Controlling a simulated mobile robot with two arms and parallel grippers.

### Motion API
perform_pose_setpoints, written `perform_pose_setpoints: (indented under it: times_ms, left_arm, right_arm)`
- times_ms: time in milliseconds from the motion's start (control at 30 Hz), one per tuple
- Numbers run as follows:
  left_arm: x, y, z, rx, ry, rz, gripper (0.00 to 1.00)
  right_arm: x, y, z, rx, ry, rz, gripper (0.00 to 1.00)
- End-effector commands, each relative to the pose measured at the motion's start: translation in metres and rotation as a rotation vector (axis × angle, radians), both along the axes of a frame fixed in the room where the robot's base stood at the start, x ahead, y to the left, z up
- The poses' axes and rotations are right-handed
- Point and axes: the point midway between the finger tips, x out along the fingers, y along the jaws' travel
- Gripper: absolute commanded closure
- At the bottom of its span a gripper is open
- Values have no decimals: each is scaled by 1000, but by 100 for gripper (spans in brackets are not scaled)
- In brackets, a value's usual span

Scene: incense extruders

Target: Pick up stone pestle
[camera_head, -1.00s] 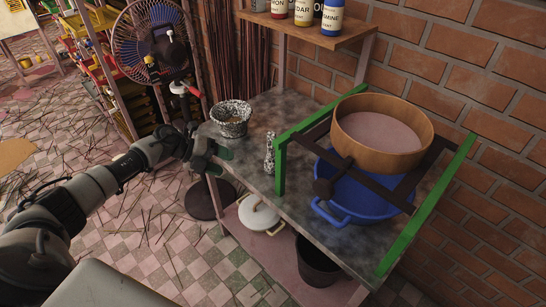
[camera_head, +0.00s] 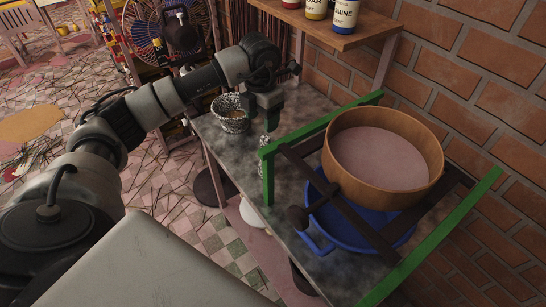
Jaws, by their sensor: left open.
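The stone pestle (camera_head: 263,141) is black-and-white speckled and stands on the grey table, largely hidden behind the green frame. A speckled stone mortar (camera_head: 230,115) stands to its left and slightly farther back. My left gripper (camera_head: 267,121) is open and points down just above the pestle, beside the mortar. Its green-grey fingers partly hide the area around the pestle's top, and I cannot tell whether they touch it. My right gripper is not in view.
A green-railed frame (camera_head: 322,125) stands close to the pestle on the right. A shelf with bottles (camera_head: 345,14) hangs over the table's back.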

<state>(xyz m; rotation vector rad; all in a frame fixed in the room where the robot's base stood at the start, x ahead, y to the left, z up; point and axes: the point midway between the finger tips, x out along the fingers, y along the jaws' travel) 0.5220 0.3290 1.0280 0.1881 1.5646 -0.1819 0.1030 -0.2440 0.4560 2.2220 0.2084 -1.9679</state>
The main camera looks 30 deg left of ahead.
Motion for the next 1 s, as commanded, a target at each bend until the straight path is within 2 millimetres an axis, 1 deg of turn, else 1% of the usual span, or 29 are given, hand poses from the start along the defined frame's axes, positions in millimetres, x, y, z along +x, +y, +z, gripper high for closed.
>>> perform_pose_setpoints:
  times_ms: [33, 133, 200, 267, 367, 567, 600, 700, 800, 967, 1000]
  left_arm:
    - [-1, 0, -9, -2, 6, 0, 41]
    - [0, -1, -24, -3, 4, 0, 41]
    - [0, -1, -31, -5, 2, -1, 41]
    - [0, -1, -36, -4, 2, -1, 41]
    - [1, -2, -42, -4, 2, -1, 41]
    - [7, -6, -70, -5, 4, 0, 41]
    - [7, -5, -76, -4, 4, 0, 41]
    - [7, -5, -86, -6, 2, 0, 41]
    - [7, -5, -90, -5, 0, 0, 41]
    - [7, -5, -90, -5, 0, 0, 41]
    - [7, -5, -90, -5, 0, 0, 45]
  right_arm:
    - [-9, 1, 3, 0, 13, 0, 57]
    - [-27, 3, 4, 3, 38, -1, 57]
    - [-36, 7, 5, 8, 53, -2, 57]
    - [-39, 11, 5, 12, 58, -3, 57]
    - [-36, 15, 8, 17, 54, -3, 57]
    - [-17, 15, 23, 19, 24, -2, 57]
    - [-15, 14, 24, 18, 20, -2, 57]
    - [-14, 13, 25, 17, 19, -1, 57]
    - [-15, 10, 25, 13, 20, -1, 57]
    - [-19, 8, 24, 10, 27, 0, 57]
    - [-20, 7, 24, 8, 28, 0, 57]
